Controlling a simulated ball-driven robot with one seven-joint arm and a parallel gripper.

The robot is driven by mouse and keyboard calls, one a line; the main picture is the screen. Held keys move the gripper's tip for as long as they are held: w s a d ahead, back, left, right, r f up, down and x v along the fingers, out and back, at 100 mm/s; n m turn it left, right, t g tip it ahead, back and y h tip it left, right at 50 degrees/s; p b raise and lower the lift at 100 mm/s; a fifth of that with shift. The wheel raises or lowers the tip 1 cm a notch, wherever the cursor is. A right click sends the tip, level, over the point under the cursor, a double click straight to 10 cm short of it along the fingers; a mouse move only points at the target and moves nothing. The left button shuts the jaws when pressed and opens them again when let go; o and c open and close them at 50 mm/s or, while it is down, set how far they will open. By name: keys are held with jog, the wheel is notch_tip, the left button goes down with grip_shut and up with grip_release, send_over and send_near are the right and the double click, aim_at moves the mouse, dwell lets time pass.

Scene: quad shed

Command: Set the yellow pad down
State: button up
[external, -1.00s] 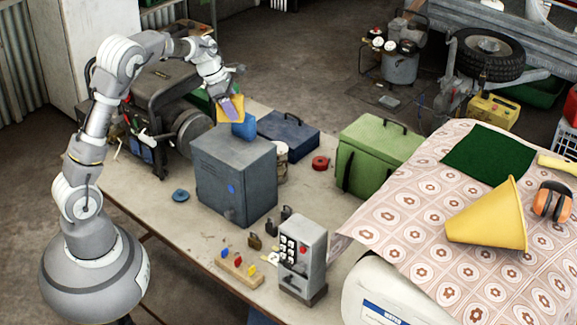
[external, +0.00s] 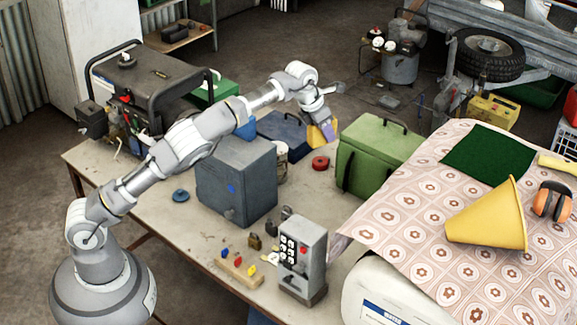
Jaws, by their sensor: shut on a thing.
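My gripper (external: 328,130) is shut on the yellow pad (external: 316,137). The pad is held tilted beyond the grey metal cabinet, between the dark blue case and the green toolbox.
The dark blue case (external: 278,130) is left of the pad, and the green toolbox (external: 372,155) is right of it. The red roll (external: 320,163) lies on the bench in front. The grey cabinet (external: 237,182) stands below my arm. Bare bench shows around the roll.

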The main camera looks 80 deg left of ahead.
notch_tip(320, 180, down, 34)
jog(key=b, duration=0.4)
jog(key=shift+a+r, duration=0.1)
jog(key=shift+r, duration=0.15)
jog(key=shift+s+r, duration=0.1)
jog(key=shift+r, duration=0.05)
jog(key=o, duration=1)
